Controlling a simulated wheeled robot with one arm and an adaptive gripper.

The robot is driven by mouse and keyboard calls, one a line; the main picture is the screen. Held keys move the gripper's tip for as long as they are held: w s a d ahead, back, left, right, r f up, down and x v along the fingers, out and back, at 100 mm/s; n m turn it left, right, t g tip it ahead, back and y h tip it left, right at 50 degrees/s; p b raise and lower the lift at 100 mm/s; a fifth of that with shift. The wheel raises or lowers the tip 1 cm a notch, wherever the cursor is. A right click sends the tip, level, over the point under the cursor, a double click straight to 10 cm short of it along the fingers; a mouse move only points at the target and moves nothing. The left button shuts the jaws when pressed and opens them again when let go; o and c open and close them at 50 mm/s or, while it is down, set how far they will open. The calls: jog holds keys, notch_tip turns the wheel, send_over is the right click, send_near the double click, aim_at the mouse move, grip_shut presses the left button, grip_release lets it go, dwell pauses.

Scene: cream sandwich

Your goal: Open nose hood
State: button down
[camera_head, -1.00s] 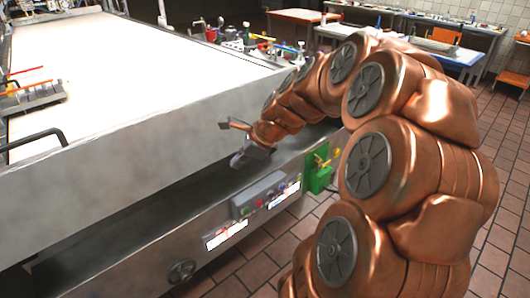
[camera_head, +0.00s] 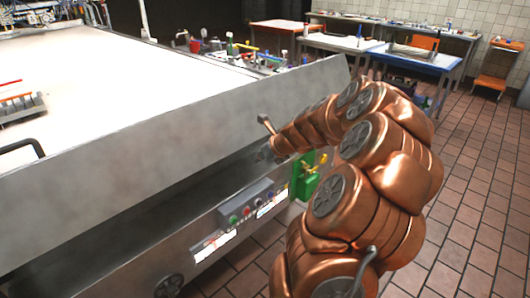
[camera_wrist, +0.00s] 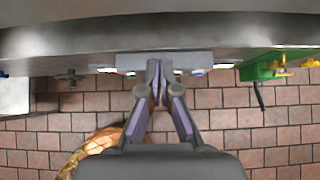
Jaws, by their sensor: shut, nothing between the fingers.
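The nose hood appears to be the long grey metal panel (camera_head: 150,150) across the front of the large machine in the head view. It slants above a dark recess, with the lower front face below. In the wrist view a grey metal edge (camera_wrist: 120,35) spans the top. My gripper (camera_head: 264,140) is at the right part of the panel, by the recess. In the wrist view my gripper (camera_wrist: 157,78) is shut and empty, its tips over a grey control box (camera_wrist: 165,62). I cannot tell whether it touches the panel.
The control box (camera_head: 245,203) with buttons sits on the lower front face. A green bracket (camera_head: 306,178) with a yellow part is to its right. Tables (camera_head: 340,42) stand at the back. Tiled floor (camera_head: 470,210) is clear at the right.

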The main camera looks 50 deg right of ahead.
jog(key=shift+w+r+p, duration=0.25)
jog(key=shift+w+p, duration=0.05)
jog(key=shift+w, duration=0.35)
jog(key=shift+w+r+p, duration=0.2)
jog(key=shift+w+p, duration=0.05)
jog(key=shift+w, duration=0.45)
jog(key=shift+w+r+p, duration=0.25)
jog(key=shift+w+p, duration=0.05)
jog(key=shift+w, duration=0.35)
